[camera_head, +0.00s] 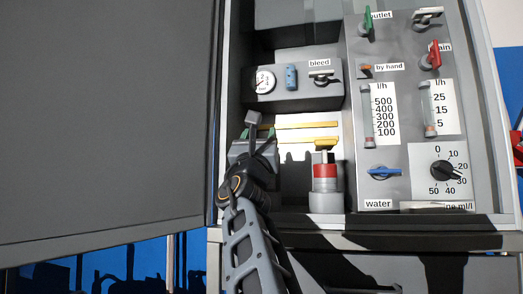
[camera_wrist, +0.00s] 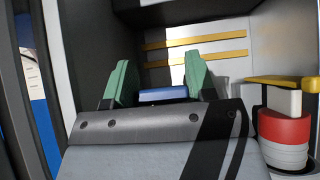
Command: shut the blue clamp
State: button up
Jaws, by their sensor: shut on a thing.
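In the wrist view, the two green fingertips of my gripper (camera_wrist: 161,80) stand apart with a blue block, taken as the blue clamp (camera_wrist: 163,95), between them. My gripper is shut on it. Only the clamp's upper part shows; the grey gripper body hides the rest, so I cannot tell whether the clamp itself is open or shut. In the head view, my gripper (camera_head: 254,148) is at the left of the cabinet recess, and my arm hides the clamp there.
A red and white cylinder with a yellow top (camera_head: 325,171) stands close right of my gripper. Yellow strips (camera_head: 307,125) run behind. The bleed box (camera_head: 305,90) is above; the cabinet's left wall is close. A valve and gauge panel (camera_head: 400,150) is at the right.

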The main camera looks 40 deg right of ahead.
jog(key=shift+s+a, duration=0.15)
dwell(0.3)
jog(key=o, duration=0.8)
jog(key=shift+o, duration=0.7)
jog(key=shift+a+r, duration=0.1)
jog(key=shift+a, duration=0.15)
jog(key=o, duration=0.3)
jog(key=shift+d, duration=0.15)
jog(key=shift+o, duration=0.2)
jog(key=shift+f+b, duration=0.4)
jog(key=b+v, duration=0.9)
jog(key=v, duration=0.4)
jog(key=shift+f, duration=0.2)
